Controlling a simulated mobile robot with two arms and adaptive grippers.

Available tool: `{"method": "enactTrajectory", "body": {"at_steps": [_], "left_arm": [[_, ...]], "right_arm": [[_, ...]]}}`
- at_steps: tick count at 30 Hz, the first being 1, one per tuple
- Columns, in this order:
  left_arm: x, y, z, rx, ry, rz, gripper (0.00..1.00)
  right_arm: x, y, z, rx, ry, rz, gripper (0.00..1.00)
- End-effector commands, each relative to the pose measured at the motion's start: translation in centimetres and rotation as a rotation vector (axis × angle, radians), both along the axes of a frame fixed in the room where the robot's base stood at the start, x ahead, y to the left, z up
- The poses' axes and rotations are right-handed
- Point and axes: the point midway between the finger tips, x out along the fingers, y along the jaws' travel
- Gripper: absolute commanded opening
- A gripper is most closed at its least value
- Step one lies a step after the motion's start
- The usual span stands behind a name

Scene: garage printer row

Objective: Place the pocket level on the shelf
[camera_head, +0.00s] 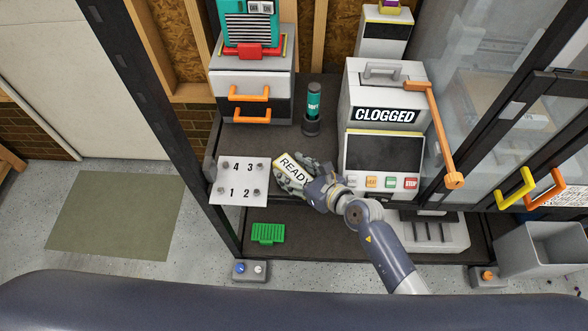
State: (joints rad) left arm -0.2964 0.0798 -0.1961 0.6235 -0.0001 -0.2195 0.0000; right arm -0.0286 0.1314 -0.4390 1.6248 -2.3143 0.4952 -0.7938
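I cannot pick out a pocket level for certain. My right gripper (294,177) is over the front of the dark shelf (283,145), with its fingers on both sides of a tilted white READY sign (291,167). It looks shut on the sign, and the gripper covers part of it. A teal and black cylinder (313,103) stands upright on the shelf behind the gripper. A ribbed green piece (268,233) lies on the lower shelf (310,242). My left gripper is not in view.
The machine with the CLOGGED sign (385,115) stands right of the gripper, an orange bar (440,133) at its side. A white panel numbered 1 to 4 (240,181) is at left. An orange-handled drawer unit (250,105) stands behind. Lower right is a grey bin (545,250).

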Motion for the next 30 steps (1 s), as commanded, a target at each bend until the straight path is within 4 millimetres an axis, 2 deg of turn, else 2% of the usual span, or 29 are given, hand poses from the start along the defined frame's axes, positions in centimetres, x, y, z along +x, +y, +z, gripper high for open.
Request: {"method": "enactTrajectory", "body": {"at_steps": [5, 14, 24, 30], "left_arm": [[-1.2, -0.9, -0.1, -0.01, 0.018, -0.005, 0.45], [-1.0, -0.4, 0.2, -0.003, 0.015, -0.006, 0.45], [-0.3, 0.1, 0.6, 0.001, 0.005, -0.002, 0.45], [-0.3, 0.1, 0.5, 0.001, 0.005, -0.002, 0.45]], "right_arm": [[0.0, 0.0, 0.0, 0.0, 0.0, 0.0, 0.61], [-0.6, -0.6, 0.5, -0.001, 0.002, 0.0, 0.61], [-5.1, -5.2, 3.1, -0.004, 0.002, -0.001, 0.61], [-7.2, -7.2, 4.3, -0.003, 0.001, 0.0, 0.61]]}}
